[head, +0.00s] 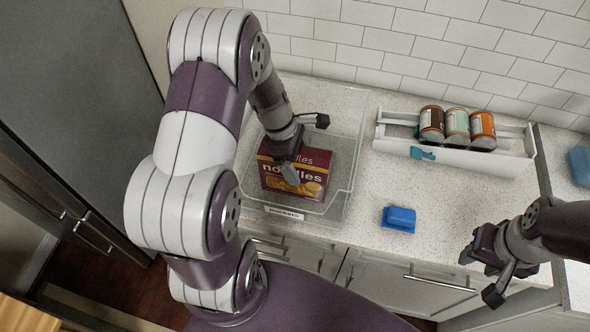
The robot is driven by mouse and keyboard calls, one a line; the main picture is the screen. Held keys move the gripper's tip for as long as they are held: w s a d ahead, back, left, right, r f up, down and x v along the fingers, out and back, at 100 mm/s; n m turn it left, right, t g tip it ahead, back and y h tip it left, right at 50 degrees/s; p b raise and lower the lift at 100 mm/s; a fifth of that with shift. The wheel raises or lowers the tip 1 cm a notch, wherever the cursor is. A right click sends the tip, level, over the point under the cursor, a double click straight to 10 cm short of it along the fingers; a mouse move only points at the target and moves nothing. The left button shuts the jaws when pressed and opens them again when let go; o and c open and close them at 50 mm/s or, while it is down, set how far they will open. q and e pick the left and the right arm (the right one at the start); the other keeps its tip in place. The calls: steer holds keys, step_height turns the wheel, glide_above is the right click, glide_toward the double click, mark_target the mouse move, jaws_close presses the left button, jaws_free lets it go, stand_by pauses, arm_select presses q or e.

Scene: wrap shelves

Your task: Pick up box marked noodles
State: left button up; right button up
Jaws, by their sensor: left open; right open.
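The dark red box marked noodles (310,166) stands in a clear bin (347,180) on the counter, with its lettered front facing me. My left gripper (306,146) is over the box, with one finger in front of the box's face and the other up beside its top right. It is open; I cannot tell whether either finger touches the box. Part of the lettering and the upper left of the box are hidden behind the gripper. My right gripper (480,271) is open and empty at the lower right, in front of the counter edge.
A blue object (399,219) lies right of the bin. The white counter (420,189) between them is clear. A tiled wall stands behind.

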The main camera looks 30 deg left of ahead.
arm_select(q)
steer(key=shift+f, duration=0.1)
jaws_close()
stand_by(0.3)
